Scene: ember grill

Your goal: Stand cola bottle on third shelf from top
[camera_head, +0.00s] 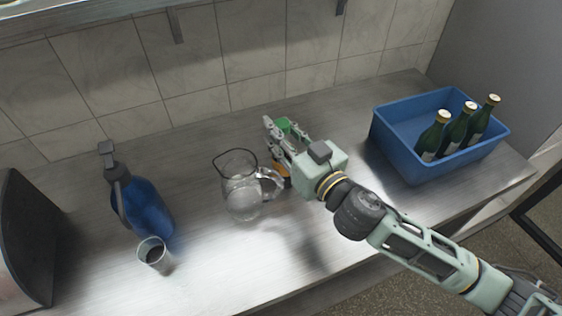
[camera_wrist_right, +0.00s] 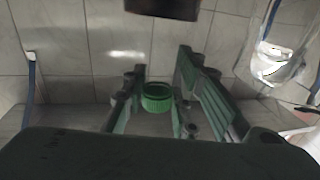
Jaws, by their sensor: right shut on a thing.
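My right gripper (camera_head: 277,128) is at the middle of the steel counter, behind and right of the glass pitcher. It is shut on a green-topped thing (camera_head: 285,124), mostly hidden by the fingers and palm. A bit of orange-brown shows below the gripper. In the right wrist view the round green top (camera_wrist_right: 157,97) sits between the two fingers (camera_wrist_right: 160,88). I cannot tell whether it is the cola bottle. Three dark green bottles (camera_head: 455,130) with pale caps stand in the blue crate at the right. My left gripper is not in view.
The glass pitcher (camera_head: 240,190) stands close beside my right gripper. A blue spray bottle (camera_head: 145,205) and a small glass (camera_head: 152,254) stand at left. The blue crate (camera_head: 408,160) is at right. A wall shelf (camera_head: 75,22) overhangs the back. The counter's (camera_head: 345,110) back middle is clear.

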